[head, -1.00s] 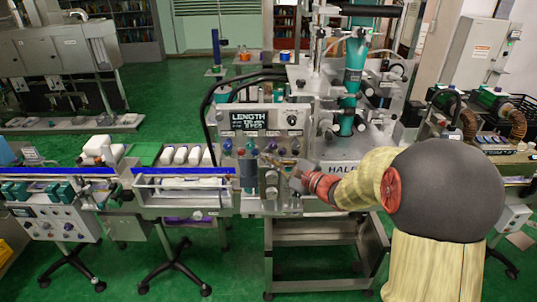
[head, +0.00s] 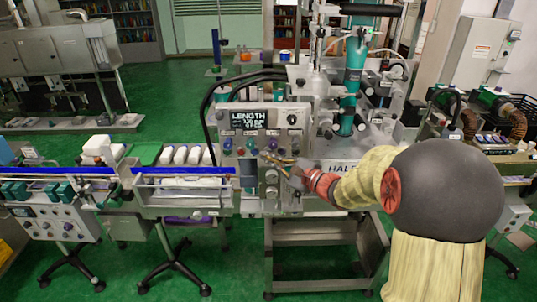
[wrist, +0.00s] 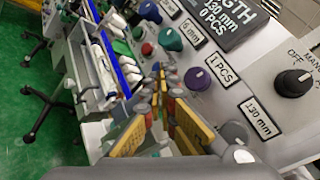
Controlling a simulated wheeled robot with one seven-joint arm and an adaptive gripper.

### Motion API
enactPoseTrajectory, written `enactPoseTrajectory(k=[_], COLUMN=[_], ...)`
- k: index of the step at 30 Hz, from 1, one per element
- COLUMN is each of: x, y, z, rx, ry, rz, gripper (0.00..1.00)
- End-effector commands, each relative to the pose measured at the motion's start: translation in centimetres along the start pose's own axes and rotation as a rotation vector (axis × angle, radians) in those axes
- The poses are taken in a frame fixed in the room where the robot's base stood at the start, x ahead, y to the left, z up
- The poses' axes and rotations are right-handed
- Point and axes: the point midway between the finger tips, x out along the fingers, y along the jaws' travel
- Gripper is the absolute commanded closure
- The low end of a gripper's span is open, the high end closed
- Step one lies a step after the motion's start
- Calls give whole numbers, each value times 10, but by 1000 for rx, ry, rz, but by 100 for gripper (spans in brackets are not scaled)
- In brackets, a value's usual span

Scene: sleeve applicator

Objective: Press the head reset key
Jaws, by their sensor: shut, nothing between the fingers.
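The control panel (head: 268,122) has a LENGTH display (head: 250,120) and a row of coloured knobs and buttons. I cannot tell which is the head reset key; no readable label names it. Contact cannot be told.
A black selector knob (wrist: 293,82) marked OFF and MANUAL sits right of the fingers. A blue-edged conveyor (head: 182,171) with white packs runs to the left. A teal column (head: 353,75) stands behind the panel.

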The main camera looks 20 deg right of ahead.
Motion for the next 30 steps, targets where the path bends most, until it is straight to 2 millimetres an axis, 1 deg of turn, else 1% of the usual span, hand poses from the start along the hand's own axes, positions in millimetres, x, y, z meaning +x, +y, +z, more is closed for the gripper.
enactPoseTrajectory(k=[4,30], x=[3,7], y=[-1,-5], z=[-3,-5], rx=[1,0], ry=[0,-1], rz=[0,0], gripper=[100,100])
